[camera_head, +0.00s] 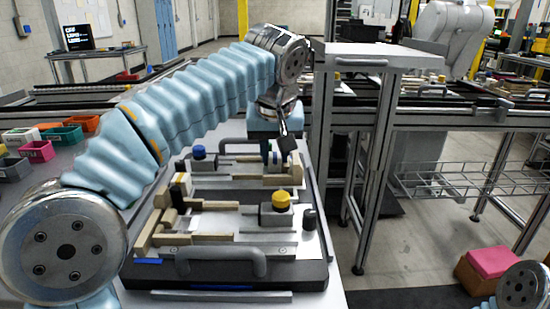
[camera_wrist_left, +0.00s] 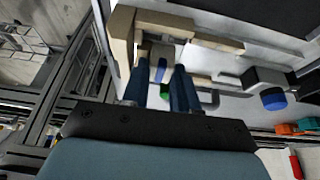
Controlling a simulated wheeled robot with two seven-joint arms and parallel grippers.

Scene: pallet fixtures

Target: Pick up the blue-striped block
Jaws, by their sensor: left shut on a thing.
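My left gripper (camera_head: 270,152) reaches down over the far right part of the far pallet fixture (camera_head: 225,183). Its fingertips are small and partly hidden there in the head view. In the left wrist view, my left gripper's two dark blue fingers (camera_wrist_left: 160,80) close around the blue-striped block (camera_wrist_left: 160,69), a pale block with a blue band. The block sits beside wooden pieces of the fixture; I cannot tell whether it is clear of them. In the head view I cannot make it out. My right gripper is not in view.
The near pallet fixture (camera_head: 290,273) carries a yellow knob (camera_head: 281,199) and a black upright peg (camera_head: 309,219). A blue knob (camera_head: 199,152) stands on the far fixture. Coloured bins (camera_head: 37,151) lie at left. A metal-framed stand (camera_head: 380,130) rises close at right.

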